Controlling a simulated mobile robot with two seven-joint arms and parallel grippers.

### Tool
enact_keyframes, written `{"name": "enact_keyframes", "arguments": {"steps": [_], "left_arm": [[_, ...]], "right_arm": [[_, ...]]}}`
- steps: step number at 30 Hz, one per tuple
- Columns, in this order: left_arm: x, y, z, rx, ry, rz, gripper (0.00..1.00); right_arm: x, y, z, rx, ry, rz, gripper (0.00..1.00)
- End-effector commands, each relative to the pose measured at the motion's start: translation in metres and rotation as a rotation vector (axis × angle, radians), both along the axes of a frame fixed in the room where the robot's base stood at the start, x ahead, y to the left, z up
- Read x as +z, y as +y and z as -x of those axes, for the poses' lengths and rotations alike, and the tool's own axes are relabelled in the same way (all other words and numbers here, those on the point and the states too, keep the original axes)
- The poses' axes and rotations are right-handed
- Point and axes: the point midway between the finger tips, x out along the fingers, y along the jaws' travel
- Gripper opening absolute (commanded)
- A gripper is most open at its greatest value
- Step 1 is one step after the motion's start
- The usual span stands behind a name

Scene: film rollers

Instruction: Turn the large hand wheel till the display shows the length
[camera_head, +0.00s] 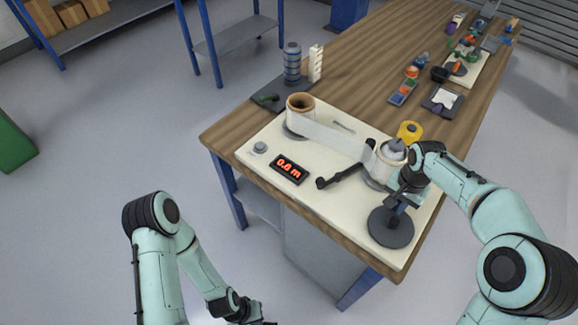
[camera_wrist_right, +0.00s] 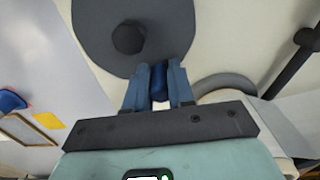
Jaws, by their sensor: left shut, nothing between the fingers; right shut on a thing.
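The large hand wheel (camera_head: 391,232) is a dark grey disc at the front right of the cream board, with a round hub in its middle. My right gripper (camera_head: 398,204) is at the wheel's far edge. In the right wrist view its two blue fingers (camera_wrist_right: 159,78) are shut on the wheel's blue handle (camera_wrist_right: 159,88); the wheel (camera_wrist_right: 100,35) lies just beyond. The display (camera_head: 289,168) is a black box with red figures reading 0.0 m. My left gripper (camera_head: 268,322) is at the bottom edge, away from the table, partly cut off, shut and empty.
A wide film strip (camera_head: 335,137) runs between a brown-cored roll (camera_head: 300,105) and a second roller (camera_head: 382,168). A black crank arm (camera_head: 340,177) and a yellow object (camera_head: 410,130) are near the right gripper. Small items crowd the table's far end.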

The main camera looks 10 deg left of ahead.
Motion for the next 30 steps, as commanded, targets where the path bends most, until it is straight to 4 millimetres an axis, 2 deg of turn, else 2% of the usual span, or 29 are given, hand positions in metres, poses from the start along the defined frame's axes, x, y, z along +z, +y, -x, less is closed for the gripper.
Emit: {"name": "enact_keyframes", "arguments": {"steps": [6,15,25,30], "left_arm": [[-0.001,0.0,0.0,0.0,0.0,0.0,0.0],[-0.002,0.0,0.001,0.0,0.001,0.0,0.0],[-0.002,0.0,0.001,0.0,0.001,0.0,0.0],[-0.007,0.0,0.003,0.0,0.003,0.0,0.0]], "right_arm": [[-0.002,0.0,0.003,-0.001,0.01,0.003,0.09],[-0.002,0.021,0.004,0.002,0.014,0.001,0.09],[-0.002,0.019,0.005,-0.004,0.013,0.006,0.09],[-0.002,0.029,0.011,-0.002,0.014,0.007,0.09]]}}
